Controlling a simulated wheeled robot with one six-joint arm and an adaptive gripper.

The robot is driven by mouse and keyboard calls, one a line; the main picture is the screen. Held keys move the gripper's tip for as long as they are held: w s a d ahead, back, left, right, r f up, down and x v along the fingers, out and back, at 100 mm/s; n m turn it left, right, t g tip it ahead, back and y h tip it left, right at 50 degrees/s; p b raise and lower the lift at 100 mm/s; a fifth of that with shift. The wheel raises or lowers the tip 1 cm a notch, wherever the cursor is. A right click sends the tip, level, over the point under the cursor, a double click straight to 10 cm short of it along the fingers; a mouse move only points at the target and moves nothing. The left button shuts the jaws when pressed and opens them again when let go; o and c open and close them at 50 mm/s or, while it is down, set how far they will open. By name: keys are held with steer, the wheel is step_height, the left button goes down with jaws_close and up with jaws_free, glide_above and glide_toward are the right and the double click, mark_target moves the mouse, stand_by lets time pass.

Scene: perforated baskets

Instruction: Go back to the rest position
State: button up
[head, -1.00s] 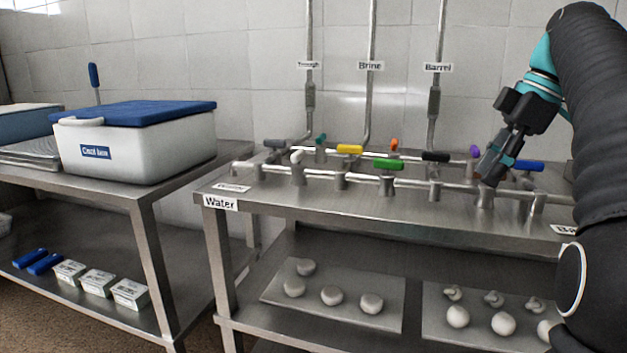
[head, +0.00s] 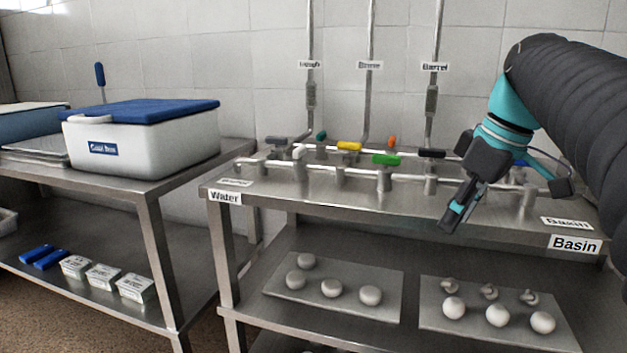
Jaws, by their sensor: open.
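My gripper (head: 452,220) is black with a teal wrist, at the right of the head view. It points down and left, in front of the pipe manifold and over the front part of the steel table (head: 330,205). It appears empty, and nothing shows between its fingers. The valves have coloured handles: yellow (head: 349,146), green (head: 386,160), orange (head: 392,141) and black (head: 431,153). A blue handle (head: 520,162) is partly hidden behind my gripper's wrist, and the purple one is largely hidden.
A white cool box with a blue lid (head: 150,112) stands on the left table. The shelf below the valves holds a tray of grey round pieces (head: 385,318) and a tray with white balls (head: 430,322). Vertical pipes (head: 433,60) run up the wall. Floor shows at lower left.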

steer(key=s+a+f+m+t+h, duration=0.1)
steer(key=s+a+f+m, duration=0.2)
steer(key=s+f, duration=0.4)
steer(key=s+a+f+m+t+h, duration=0.1)
steer(key=s+f+m, duration=0.4)
steer(key=f, duration=0.9)
steer(key=s+a+t, duration=0.1)
steer(key=s+a, duration=0.1)
steer(key=shift+s+f+m+h, duration=0.25)
steer(key=shift+s+m+h, duration=0.05)
steer(key=shift+s+m, duration=0.1)
steer(key=shift+a, duration=0.25)
